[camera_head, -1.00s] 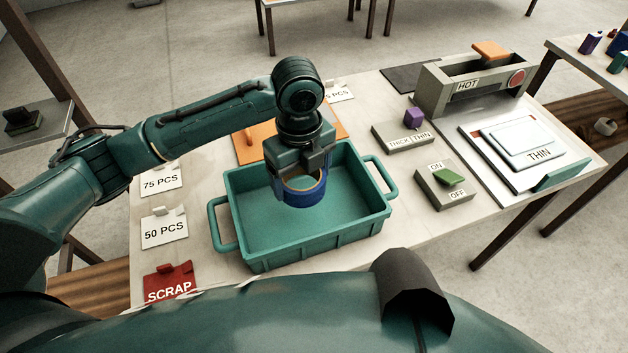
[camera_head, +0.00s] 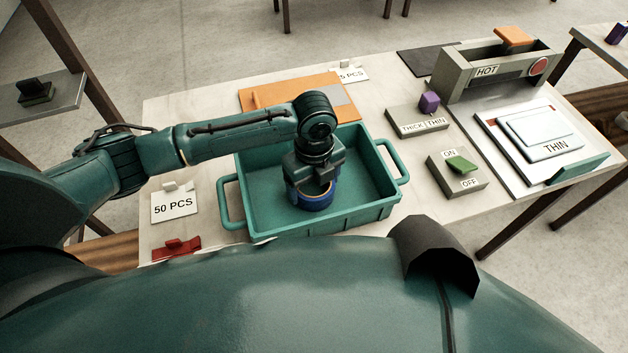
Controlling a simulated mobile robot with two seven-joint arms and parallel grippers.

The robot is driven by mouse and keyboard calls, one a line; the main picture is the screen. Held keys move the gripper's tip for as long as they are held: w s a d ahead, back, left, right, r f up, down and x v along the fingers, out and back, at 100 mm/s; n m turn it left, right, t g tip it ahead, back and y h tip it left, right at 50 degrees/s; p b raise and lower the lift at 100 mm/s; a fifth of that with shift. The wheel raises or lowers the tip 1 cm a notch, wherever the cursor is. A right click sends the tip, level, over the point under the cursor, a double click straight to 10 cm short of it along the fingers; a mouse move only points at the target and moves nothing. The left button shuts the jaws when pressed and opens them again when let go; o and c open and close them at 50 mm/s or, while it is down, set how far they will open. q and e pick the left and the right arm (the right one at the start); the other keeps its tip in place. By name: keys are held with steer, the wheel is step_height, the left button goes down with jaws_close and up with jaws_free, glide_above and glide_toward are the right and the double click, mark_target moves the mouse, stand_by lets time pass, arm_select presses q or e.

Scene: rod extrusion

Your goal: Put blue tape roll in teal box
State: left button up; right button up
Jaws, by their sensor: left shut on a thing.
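The teal box (camera_head: 258,163) stands on the table with a handle at each side. My left gripper (camera_head: 316,188) points down inside the box outline, near its front wall. It is shut on the blue tape roll (camera_head: 312,202), which shows a thin yellowish rim under the fingers. The roll is low in the box; whether it touches the box floor I cannot tell. The rest of the box looks empty. My right gripper is not in view.
White sign 50 PCS (camera_head: 174,206) and a red sign (camera_head: 176,247) stand left of the box. An orange board (camera_head: 285,92) lies behind it. An ON/OFF switch (camera_head: 459,170), a THICK/THIN switch (camera_head: 417,119) and a HOT machine (camera_head: 497,72) stand to the right.

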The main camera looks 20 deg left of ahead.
arm_select(q)
steer(key=o, duration=1.1)
steer(key=shift+f, duration=0.1)
steer(key=shift+c, duration=0.2)
steer(key=shift+w+r, duration=0.1)
steer(key=shift+r, duration=0.4)
step_height(320, 180, up, 11)
steer(key=shift+r, duration=0.2)
